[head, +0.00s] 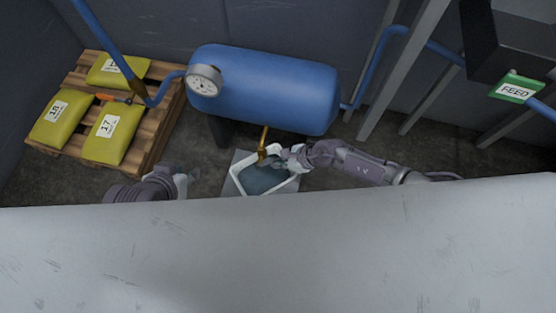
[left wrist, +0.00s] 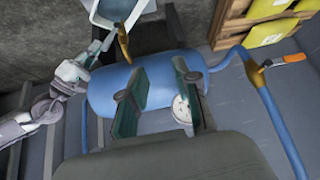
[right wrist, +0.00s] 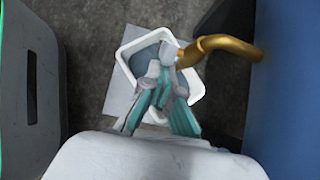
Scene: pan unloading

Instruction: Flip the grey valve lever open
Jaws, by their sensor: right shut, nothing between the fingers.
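The brass tap (head: 263,145) comes down below the blue tank (head: 275,88), over a white basin (head: 290,187) with dark contents. It curves in from the right in the right wrist view (right wrist: 225,43). A small grey piece (right wrist: 168,54) shows at its end; I cannot tell whether this is the grey lever or part of my gripper. My right gripper (head: 283,156) is shut and empty, its tips close to the tap's end; contact is unclear. My left gripper (left wrist: 158,66) is open and empty, apart from the tank, and low left of it in the head view (head: 184,178).
An orange-handled valve (head: 118,99) sits on the left blue pipe, above a wooden pallet (head: 150,135) with yellow sacks. A gauge (head: 205,81) is on the tank's left end. A pale surface (head: 280,250) fills the front. A green FEED sign (head: 516,88) hangs at right.

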